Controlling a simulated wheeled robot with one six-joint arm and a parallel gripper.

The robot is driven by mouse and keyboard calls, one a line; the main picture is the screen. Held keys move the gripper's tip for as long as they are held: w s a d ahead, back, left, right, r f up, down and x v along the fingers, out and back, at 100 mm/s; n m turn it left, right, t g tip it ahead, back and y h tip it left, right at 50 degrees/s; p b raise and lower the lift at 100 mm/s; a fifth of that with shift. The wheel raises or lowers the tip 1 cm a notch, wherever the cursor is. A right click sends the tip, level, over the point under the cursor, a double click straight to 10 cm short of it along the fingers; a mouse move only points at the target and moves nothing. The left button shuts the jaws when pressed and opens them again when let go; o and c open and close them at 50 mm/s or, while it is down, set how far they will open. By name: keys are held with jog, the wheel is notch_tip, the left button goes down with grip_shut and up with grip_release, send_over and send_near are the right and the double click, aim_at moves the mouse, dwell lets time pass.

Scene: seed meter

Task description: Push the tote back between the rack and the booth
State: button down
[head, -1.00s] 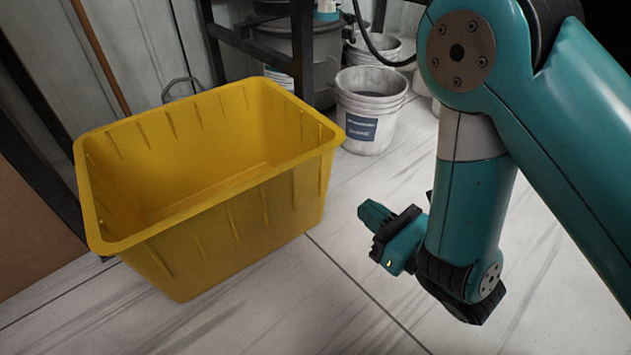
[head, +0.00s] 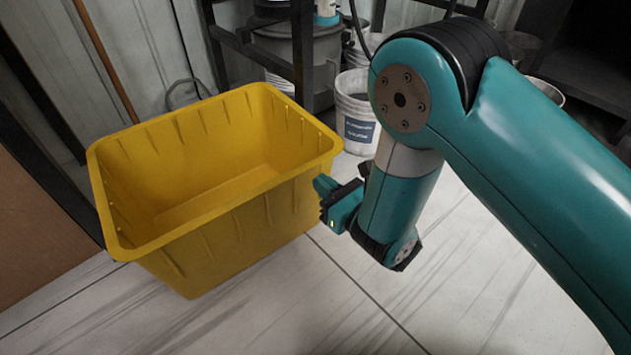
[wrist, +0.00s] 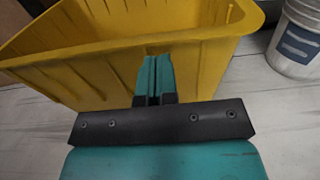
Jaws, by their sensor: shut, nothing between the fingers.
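The yellow tote (head: 225,235) stands upright and empty on the floor, left of centre in the head view. Its near side wall also fills the upper part of the wrist view (wrist: 200,72). My gripper (head: 318,185) is at the tote's right end, with its fingertips at or very near the wall below the rim. In the wrist view my gripper (wrist: 155,62) is shut with nothing in it, its fingers pointing at the tote's wall. I cannot tell for sure whether they touch it.
A dark metal rack (head: 303,55) stands behind the tote. A brown panel (head: 35,235) is at the left edge. White buckets (head: 357,115) stand back right of the tote, one also in the wrist view (wrist: 295,40). The floor (head: 310,310) in front is clear.

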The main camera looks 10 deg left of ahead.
jog(key=shift+x, duration=1.3)
